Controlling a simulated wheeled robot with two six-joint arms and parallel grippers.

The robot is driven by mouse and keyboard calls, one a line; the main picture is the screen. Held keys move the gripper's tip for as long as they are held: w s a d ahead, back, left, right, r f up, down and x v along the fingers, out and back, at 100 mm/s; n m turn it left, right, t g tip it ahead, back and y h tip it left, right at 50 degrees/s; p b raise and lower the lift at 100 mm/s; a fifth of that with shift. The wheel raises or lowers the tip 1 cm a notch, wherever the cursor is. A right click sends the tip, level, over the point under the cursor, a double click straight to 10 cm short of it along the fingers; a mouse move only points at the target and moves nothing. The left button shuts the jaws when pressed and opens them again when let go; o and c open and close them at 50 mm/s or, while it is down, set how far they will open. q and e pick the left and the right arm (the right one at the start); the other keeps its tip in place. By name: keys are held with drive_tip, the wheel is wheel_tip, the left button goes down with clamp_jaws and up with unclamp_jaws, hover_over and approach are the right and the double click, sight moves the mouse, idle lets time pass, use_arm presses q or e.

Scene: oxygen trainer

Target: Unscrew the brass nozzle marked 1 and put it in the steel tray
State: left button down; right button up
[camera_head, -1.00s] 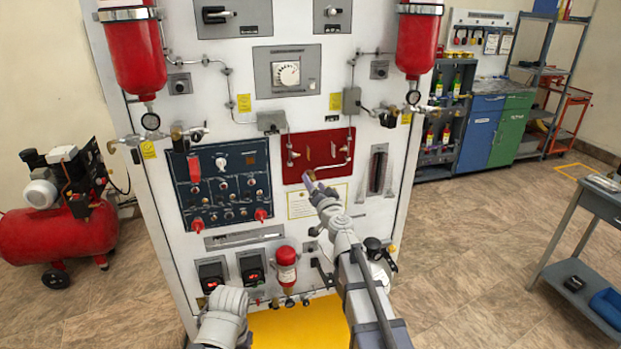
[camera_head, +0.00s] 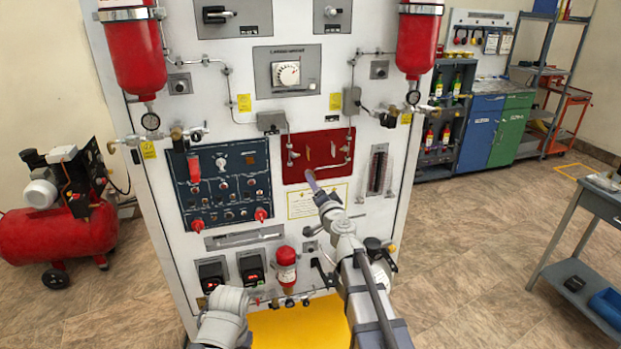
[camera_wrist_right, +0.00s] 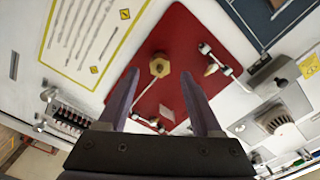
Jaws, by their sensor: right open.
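A brass hex nozzle (camera_wrist_right: 158,66) shows in the right wrist view in front of the red plate (camera_wrist_right: 185,45), just beyond and between my fingertips. I cannot tell whether it touches the plate, and no number is readable on it. My right gripper (camera_wrist_right: 159,78) is open, with a finger on each side below the nozzle. In the head view my right gripper (camera_head: 311,178) reaches up at the lower edge of the red plate (camera_head: 325,172). A smaller brass piece (camera_wrist_right: 212,68) sits by a white fitting on the plate.
The white panel (camera_head: 230,55) carries pipes, red cylinders (camera_head: 137,55), and a blue switch panel (camera_head: 225,180) left of the red plate. A grey cart (camera_head: 606,203) stands at the right edge, partly cut off. Open floor (camera_head: 480,250) lies between.

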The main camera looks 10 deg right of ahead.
drive_tip(key=m, duration=0.3)
drive_tip(key=shift+m, duration=1.8)
drive_tip(key=m, duration=0.3)
drive_tip(key=shift+m, duration=0.3)
drive_tip(key=shift+m, duration=1.7)
